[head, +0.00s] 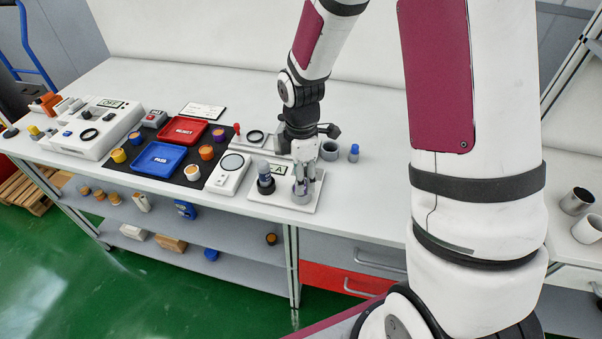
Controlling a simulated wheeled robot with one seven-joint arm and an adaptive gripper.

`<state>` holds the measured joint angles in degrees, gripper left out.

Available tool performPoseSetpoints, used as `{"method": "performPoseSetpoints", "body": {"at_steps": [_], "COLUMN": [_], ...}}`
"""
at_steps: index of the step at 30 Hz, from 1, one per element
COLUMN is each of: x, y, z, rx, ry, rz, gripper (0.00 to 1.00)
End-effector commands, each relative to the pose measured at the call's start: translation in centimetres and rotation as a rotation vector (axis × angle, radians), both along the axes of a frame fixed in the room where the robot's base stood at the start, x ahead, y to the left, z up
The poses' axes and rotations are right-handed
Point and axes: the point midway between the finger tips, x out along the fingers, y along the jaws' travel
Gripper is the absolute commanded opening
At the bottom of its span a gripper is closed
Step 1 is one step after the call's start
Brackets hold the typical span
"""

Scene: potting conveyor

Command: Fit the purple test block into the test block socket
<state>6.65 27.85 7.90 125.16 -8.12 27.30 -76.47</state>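My gripper (304,182) points down over the right part of a white device (258,205) near the table's front edge. A small purple-grey round piece (300,192) shows at its fingertips, low on the device; it seems to be the purple test block, at or in a round socket. The fingers hide much of it, so I cannot tell if it is fully seated or if the fingers grip it. A dark round holder with a grey-blue cylinder (265,178) stands on the device to the left. A display marked A is partly hidden behind the fingers.
Left of the device are a white scale-like unit (229,174), a blue PASS tray (159,159), a red REJECT tray (184,130) and several coloured pieces on a black mat.

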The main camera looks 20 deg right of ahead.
Motion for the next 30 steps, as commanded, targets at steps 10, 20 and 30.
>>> {"method": "performPoseSetpoints", "body": {"at_steps": [10, 20, 30], "x": [0.1, 0.1, 0.0], "y": [0.0, 0.0, 0.0], "z": [1.5, 8.0, 11.8], "rx": [0.001, -0.001, 0.0], "ry": [-0.004, -0.006, 0.0], "rz": [-0.001, -0.001, 0.0], "gripper": [0.46, 0.46, 0.46]}}
